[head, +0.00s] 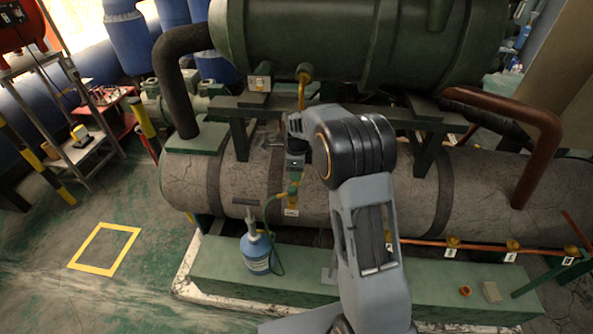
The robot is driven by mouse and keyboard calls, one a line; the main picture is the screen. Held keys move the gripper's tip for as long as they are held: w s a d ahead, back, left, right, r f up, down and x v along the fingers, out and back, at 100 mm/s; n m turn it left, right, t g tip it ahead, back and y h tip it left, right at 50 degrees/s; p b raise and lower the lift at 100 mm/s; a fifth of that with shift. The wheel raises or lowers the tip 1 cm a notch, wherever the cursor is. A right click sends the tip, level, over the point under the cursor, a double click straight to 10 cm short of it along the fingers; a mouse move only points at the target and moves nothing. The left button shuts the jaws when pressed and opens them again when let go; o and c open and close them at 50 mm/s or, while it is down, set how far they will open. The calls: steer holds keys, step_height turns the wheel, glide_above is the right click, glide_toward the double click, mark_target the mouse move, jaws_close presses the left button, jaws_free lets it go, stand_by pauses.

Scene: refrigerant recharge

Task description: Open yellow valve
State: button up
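Several yellow fittings are in the head view, and I cannot tell which one is the yellow valve. One yellow fitting (304,76) is at the underside of the upper green tank, with a yellow pipe running down from it. Another yellow fitting (293,192) is on the front of the lower grey tank, with a green hose joined to it. My gripper (296,158) is in front of the lower tank, between these two fittings. My wrist hides part of the pipe. The fingers are too small and dark to tell whether they are open or shut, or whether they touch anything.
A blue gas cylinder (257,252) with a green hose (279,250) stands on the green plinth (215,262). Smaller yellow valves (452,242) with white tags line a copper pipe at right. A metal cart (75,150) is at left. Floor around the yellow square (104,226) is clear.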

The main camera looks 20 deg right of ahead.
jaws_close()
steer(key=shift+n, duration=0.3)
steer(key=n+b, duration=0.1)
steer(key=n, duration=0.1)
steer(key=shift+n, duration=0.4)
steer(key=n, duration=0.3)
steer(key=shift+n+b, duration=0.4)
steer(key=n, duration=0.4)
steer(key=shift+b, duration=0.3)
steer(key=shift+n, duration=2)
